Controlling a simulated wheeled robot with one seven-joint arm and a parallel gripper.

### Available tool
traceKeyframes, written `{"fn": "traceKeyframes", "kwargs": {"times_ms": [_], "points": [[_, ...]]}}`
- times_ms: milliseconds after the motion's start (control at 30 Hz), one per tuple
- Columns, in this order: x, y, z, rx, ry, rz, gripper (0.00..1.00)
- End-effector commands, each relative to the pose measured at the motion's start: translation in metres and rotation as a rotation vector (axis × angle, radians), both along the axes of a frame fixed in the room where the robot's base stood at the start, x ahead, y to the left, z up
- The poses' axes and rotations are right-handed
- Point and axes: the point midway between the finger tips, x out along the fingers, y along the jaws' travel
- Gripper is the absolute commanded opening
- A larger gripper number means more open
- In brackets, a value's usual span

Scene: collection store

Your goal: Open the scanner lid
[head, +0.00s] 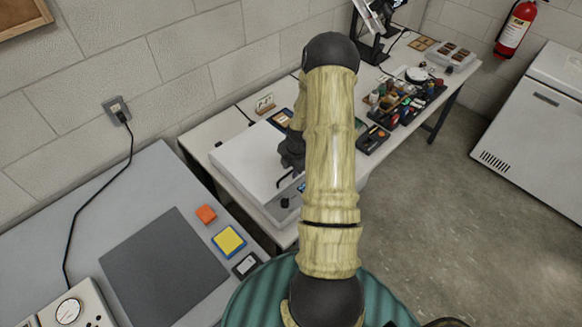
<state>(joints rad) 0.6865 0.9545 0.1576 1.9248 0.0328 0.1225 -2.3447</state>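The scanner (240,160) is a white, flat-topped box on the white bench against the wall, in the middle of the head view. Its lid looks closed and lies flat. My gripper (290,174) is dark and sits over the right front part of the lid, partly hidden behind my own arm. Thin dark parts show at the lid's front edge, but I cannot tell whether they are my fingers or a handle, or whether they touch. The opening of the fingers is too small and hidden to judge.
A grey table (150,180) at left holds a dark mat (165,268), an orange block (206,214), a yellow-topped pad (229,241) and a dial instrument (70,311). Trays of small items (400,103) crowd the bench's far right. A white chest (535,130) stands right; floor between is clear.

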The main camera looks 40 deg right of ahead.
Motion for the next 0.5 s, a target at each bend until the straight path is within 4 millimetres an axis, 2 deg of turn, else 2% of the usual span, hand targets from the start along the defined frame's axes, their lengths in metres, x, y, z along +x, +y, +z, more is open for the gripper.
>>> {"fn": "traceKeyframes", "kwargs": {"times_ms": [367, 500], "points": [[0.0011, 0.0002, -0.0060, 0.000, 0.000, 0.000, 0.31], [0.0011, 0.0001, -0.0059, 0.000, 0.000, 0.000, 0.03]]}}
